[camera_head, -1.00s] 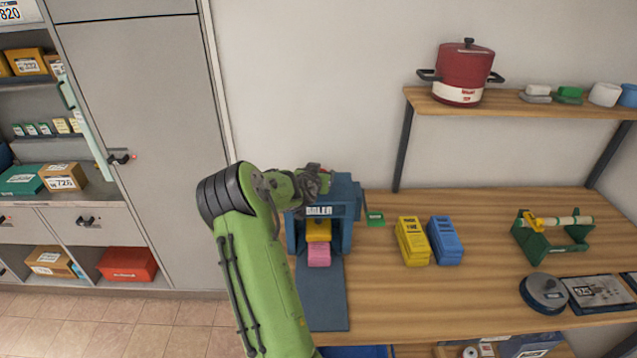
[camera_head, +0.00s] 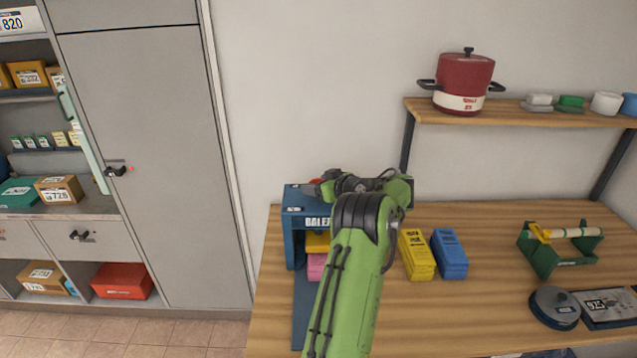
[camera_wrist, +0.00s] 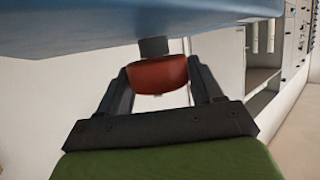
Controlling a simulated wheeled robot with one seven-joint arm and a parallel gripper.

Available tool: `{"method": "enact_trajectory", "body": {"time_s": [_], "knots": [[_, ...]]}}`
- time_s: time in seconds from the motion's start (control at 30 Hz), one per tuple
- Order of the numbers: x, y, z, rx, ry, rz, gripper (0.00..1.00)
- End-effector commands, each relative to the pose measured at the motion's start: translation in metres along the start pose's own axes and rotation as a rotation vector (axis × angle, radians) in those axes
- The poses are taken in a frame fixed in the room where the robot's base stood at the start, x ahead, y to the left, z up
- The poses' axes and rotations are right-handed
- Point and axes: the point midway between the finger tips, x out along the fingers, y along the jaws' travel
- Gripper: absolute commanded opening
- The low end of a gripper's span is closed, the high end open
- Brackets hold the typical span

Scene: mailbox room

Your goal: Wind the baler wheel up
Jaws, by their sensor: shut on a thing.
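The blue baler (camera_head: 291,232) stands at the left end of the wooden table, with a yellow block (camera_head: 316,242) and a pink block (camera_head: 316,266) in its front opening. In the wrist view, the red baler wheel (camera_wrist: 158,76) sits on a dark shaft beside a blue surface (camera_wrist: 90,30). My gripper (camera_wrist: 162,72) is shut on the wheel, one finger on each side. In the head view, my gripper (camera_head: 322,188) is at the baler's top, where only a sliver of red shows. My arm hides the baler's right side.
A yellow box (camera_head: 416,255) and a blue box (camera_head: 449,254) stand right of my arm. A green stand (camera_head: 545,262) and a round grey tin (camera_head: 554,308) are farther right. A red pot (camera_head: 464,82) is on the shelf above.

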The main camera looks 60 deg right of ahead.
Motion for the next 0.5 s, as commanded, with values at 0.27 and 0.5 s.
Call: {"method": "enact_trajectory", "body": {"time_s": [0.27,0.5], "knots": [[-0.0022,0.0015,-0.0029,-0.046,-0.004,-0.121,0.35],[-0.0009,0.0007,-0.0018,-0.069,-0.004,-0.178,0.35]]}}
